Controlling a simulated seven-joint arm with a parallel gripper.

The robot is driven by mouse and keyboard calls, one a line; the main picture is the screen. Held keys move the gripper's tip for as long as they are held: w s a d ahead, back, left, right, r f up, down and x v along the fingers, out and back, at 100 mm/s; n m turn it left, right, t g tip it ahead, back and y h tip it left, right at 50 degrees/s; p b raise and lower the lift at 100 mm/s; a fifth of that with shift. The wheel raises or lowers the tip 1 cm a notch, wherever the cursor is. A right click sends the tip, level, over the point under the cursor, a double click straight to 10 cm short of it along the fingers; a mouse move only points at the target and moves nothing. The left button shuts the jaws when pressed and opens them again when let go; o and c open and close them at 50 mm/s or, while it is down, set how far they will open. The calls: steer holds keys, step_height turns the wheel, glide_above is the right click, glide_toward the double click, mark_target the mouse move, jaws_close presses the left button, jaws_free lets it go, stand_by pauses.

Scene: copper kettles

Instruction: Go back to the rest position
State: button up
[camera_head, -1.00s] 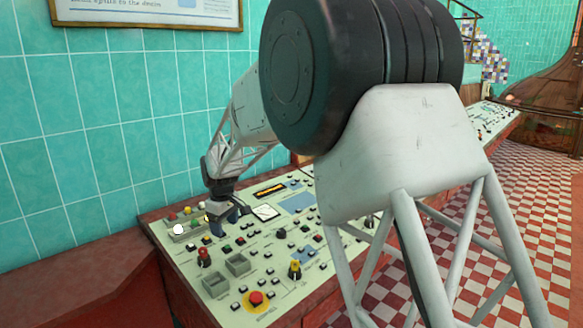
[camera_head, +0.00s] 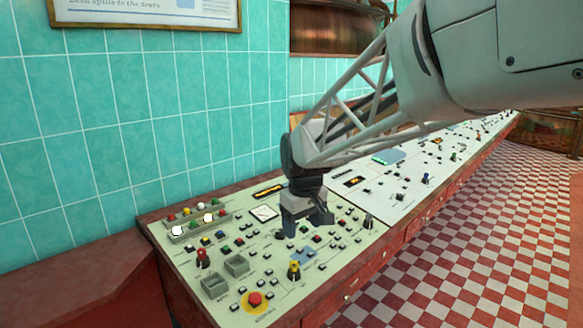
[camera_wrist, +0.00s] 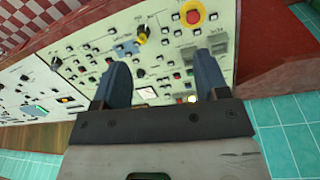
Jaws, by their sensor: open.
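My gripper (camera_head: 304,228) hangs above the middle of the light-coloured control panel (camera_head: 225,287) in the head view, pointing down. In the wrist view its two blue fingers (camera_wrist: 160,82) are apart with nothing between them, and the panel (camera_wrist: 75,75) lies beyond them. I cannot tell the exact gap between the fingertips and the panel. The arm reaches in from the upper right in the head view.
A teal tiled wall (camera_head: 150,150) stands behind. The checkered floor (camera_head: 470,240) is clear.

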steer(key=s+d+f+m, duration=0.1)
steer(key=s+d+m, duration=0.1)
steer(key=s+d, duration=0.3)
steer(key=s+d+f+m, duration=0.1)
steer(key=s+d, duration=0.4)
steer(key=s, duration=0.9)
steer(key=s+d+f+m+t, duration=0.1)
steer(key=s+d+m, duration=0.3)
steer(key=s, duration=0.6)
steer(key=shift+s+d+f, duration=0.2)
steer(key=shift+s+d, duration=0.05)
steer(key=shift+d, duration=0.75)
steer(key=shift+h, duration=0.3)
steer(key=shift+c, duration=0.4)
